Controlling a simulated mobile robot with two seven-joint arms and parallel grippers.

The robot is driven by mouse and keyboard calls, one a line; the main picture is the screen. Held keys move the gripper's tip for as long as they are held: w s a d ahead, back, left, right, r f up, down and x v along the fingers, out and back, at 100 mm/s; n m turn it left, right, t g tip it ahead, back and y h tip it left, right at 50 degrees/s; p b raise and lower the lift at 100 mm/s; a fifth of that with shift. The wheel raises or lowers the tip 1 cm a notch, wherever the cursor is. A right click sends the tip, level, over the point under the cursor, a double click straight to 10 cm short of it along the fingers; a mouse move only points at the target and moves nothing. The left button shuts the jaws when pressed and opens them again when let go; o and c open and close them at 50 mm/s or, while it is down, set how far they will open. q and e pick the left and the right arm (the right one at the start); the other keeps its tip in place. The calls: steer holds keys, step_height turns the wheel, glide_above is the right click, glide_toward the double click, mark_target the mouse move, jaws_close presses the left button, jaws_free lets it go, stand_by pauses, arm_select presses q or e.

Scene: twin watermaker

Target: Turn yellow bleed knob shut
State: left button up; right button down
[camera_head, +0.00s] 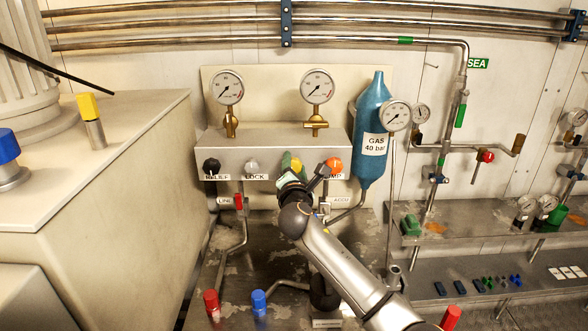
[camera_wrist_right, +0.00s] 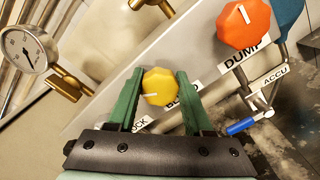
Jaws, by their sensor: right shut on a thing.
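The yellow bleed knob (camera_head: 289,161) sits on the front of the grey panel, between the LOCK knob and the orange DUMP knob. In the right wrist view the yellow knob (camera_wrist_right: 160,84) is between the two green fingers, and a white mark on it points to the left. My right gripper (camera_head: 291,176) reaches up to the panel from below and is shut on the knob. The knob's label (camera_wrist_right: 182,100) is partly hidden by a finger. My left gripper is not in view.
The orange DUMP knob (camera_head: 334,165) is close to the right of the gripper. The grey LOCK knob (camera_head: 252,166) and black RELIEF knob (camera_head: 211,166) are to its left. Two gauges (camera_head: 317,86) stand above the panel. A blue gas bottle (camera_head: 372,130) hangs at right.

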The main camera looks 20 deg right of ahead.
steer(key=m+b, duration=0.1)
steer(key=m, duration=0.3)
steer(key=m+b, duration=0.1)
steer(key=m, duration=0.1)
steer(key=shift+f+m+b, duration=0.25)
steer(key=shift+m+b, duration=0.05)
steer(key=shift+b, duration=0.05)
steer(key=m+b, duration=0.2)
steer(key=m, duration=0.2)
steer(key=shift+m, duration=0.4)
steer(key=shift+c, duration=1.5)
jaws_free()
steer(key=shift+r, duration=0.1)
steer(key=shift+d, duration=0.1)
